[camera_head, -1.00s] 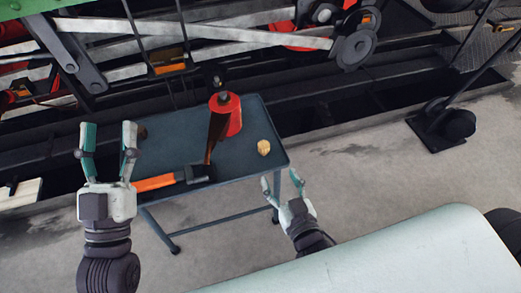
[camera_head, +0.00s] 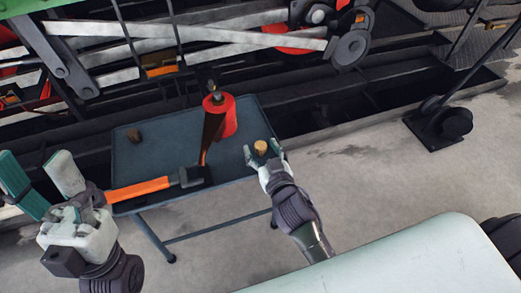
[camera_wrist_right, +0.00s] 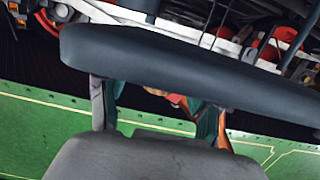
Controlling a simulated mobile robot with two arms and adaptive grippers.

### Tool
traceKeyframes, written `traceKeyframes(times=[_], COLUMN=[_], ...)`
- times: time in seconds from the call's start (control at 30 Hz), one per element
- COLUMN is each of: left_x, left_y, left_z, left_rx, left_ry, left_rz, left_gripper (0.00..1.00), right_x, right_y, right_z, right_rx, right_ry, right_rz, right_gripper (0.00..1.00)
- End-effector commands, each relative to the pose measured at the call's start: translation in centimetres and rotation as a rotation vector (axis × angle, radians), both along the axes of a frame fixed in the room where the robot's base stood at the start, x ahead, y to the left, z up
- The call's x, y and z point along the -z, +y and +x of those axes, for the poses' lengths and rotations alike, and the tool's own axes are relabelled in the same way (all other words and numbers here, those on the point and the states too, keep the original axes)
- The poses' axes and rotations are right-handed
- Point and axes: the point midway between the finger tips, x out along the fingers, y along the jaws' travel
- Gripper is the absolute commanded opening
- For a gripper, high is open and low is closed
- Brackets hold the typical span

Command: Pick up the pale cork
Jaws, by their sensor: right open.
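The pale cork (camera_head: 261,147) stands near the right edge of the dark trolley table (camera_head: 165,150). My right gripper (camera_head: 263,154) is open at the table's near right edge, with one fingertip to each side of the cork. I cannot tell whether the fingers touch it. In the right wrist view the teal fingers (camera_wrist_right: 160,105) are apart, and a dark bar and grey housing hide much of the scene; the cork is not clear there. My left gripper (camera_head: 38,170) is open and empty, left of the table.
A darker brown cork (camera_head: 134,135) sits at the table's left. A red oil can (camera_head: 228,117) with a dark spout stands in the middle. A hammer with an orange handle (camera_head: 138,189) lies along the near edge. Tram rods and wheels are behind.

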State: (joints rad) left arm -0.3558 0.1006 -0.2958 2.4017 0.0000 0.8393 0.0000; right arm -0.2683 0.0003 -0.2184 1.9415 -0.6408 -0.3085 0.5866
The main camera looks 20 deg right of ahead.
Motion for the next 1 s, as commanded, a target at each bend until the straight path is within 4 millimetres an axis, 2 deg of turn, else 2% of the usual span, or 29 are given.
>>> traceKeyframes(times=[0.13,0.37,0.63,1.0], left_x=[-0.01,-0.08,-0.08,-0.07], left_y=[0.25,0.27,0.27,0.25], left_z=[-1.08,-1.17,-1.15,-1.12], left_rx=[0.003,0.003,0.003,0.004], left_ry=[-0.059,-0.064,-0.062,-0.061], left_rz=[-0.020,-0.021,-0.020,-0.020], left_gripper=[0.57,0.57,0.57,0.57], right_x=[0.19,0.14,0.13,0.10], right_y=[0.01,0.02,0.02,0.02], right_z=[0.96,0.99,0.97,0.97], right_rx=[0.001,0.001,0.001,0.001], right_ry=[0.000,0.001,0.001,0.000], right_rz=[0.000,0.001,0.001,0.001], right_gripper=[0.65,0.65,0.20,0.20])
